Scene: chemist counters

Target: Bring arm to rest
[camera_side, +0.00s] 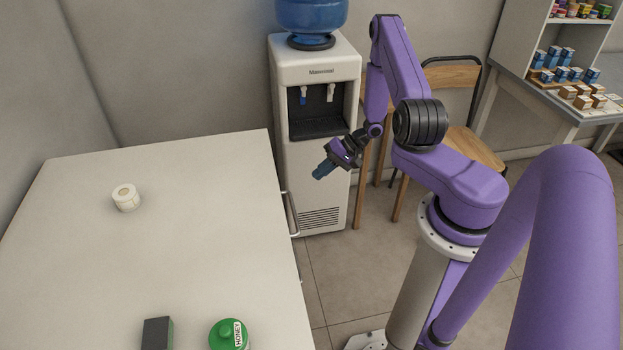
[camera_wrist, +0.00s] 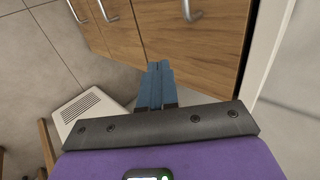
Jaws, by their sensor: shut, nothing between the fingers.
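My gripper (camera_side: 322,171) is in the air off the right edge of the white table, in front of the water dispenser. It points down and to the left in the side view. In the wrist view the blue fingertips (camera_wrist: 159,68) are together with nothing between them. Wooden drawer fronts (camera_wrist: 193,52) with metal handles lie beyond the fingers.
The water dispenser (camera_side: 318,160) stands behind my gripper. A wooden chair (camera_side: 455,150) and a stocked shelf (camera_side: 530,90) are at the right.

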